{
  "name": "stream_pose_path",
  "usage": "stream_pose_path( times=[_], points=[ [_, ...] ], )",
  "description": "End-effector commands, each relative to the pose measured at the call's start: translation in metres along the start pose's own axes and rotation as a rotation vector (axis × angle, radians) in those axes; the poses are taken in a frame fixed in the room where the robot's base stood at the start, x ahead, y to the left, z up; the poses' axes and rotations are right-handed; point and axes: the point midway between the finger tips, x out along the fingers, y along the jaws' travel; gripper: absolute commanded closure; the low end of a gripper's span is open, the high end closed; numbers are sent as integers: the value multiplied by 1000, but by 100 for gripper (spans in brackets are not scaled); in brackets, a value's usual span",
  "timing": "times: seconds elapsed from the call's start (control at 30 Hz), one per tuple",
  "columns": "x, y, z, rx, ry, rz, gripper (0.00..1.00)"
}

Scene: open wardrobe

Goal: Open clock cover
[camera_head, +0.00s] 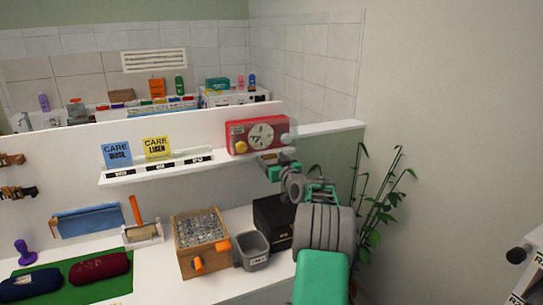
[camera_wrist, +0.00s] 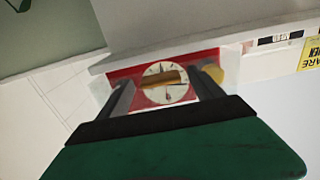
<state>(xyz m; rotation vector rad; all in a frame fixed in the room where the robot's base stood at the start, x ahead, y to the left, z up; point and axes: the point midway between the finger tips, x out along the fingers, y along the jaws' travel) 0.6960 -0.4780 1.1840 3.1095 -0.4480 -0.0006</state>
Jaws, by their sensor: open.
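The red clock (camera_head: 258,135) with a round white dial stands on the white ledge at the right end of the shelf. In the wrist view its pale dial (camera_wrist: 165,92) shows between my two fingers, with a tan bar across it. A pale, see-through piece (camera_head: 289,134) shows at the clock's right side; I cannot tell whether it is the cover. My gripper (camera_head: 272,162) is just below and in front of the clock. In the wrist view my gripper (camera_wrist: 165,88) is open, with nothing held between the dark fingers. Contact with the clock cannot be told.
Blue and yellow care cards (camera_head: 157,148) stand on the shelf left of the clock. Below are a wooden box (camera_head: 187,262), a grey bin (camera_head: 251,251) and a black box (camera_head: 273,222). A leafy plant (camera_head: 385,195) stands at the right.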

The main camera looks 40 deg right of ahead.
Motion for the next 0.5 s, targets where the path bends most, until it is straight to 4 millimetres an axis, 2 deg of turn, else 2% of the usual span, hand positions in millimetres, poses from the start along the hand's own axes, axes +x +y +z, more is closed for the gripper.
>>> stream_pose_path(
  times=[0.27, 0.5],
  points=[
    [3, 0, 0, 0, 0, 0, 24],
    [3, 0, 0, 0, 0, 0, 43]
  ],
)
